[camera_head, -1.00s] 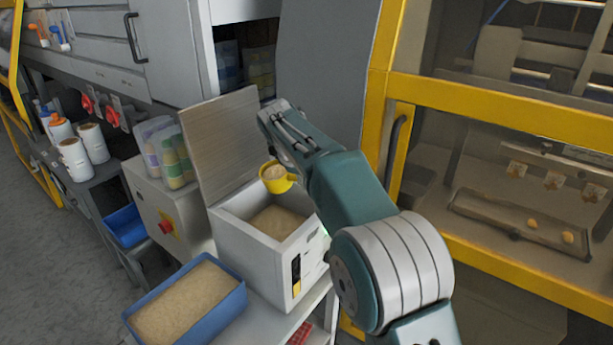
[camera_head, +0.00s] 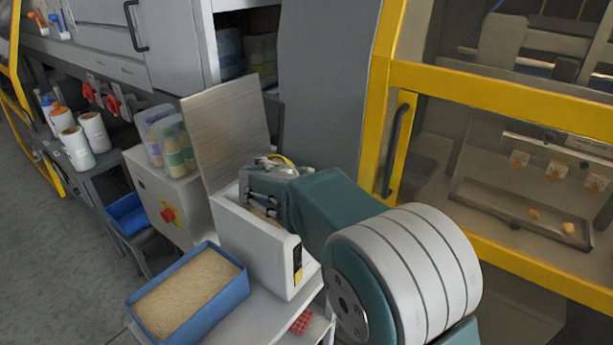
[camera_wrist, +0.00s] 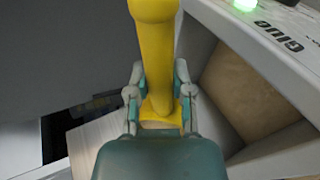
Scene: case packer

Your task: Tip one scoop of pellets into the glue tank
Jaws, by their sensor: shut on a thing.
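The white glue tank (camera_head: 248,248) stands on a bench with its lid (camera_head: 228,130) raised. Tan pellets inside it show in the wrist view (camera_wrist: 243,85), beside the "Glue" panel. My gripper (camera_head: 272,166) is low over the tank opening, in front of the lid. It is shut on the yellow scoop (camera_head: 286,160), only a sliver of which shows in the head view. In the wrist view the scoop's yellow handle (camera_wrist: 156,55) runs between both fingers. The inside of the bowl is hidden, so I cannot tell whether pellets are in it.
A blue bin of pellets (camera_head: 236,292) stands in front of the tank. Clear containers (camera_head: 170,145) stand on a box with a red button (camera_head: 168,215), left of the lid. A yellow-framed machine (camera_head: 480,92) closes off the right side. A green light glows on the tank panel.

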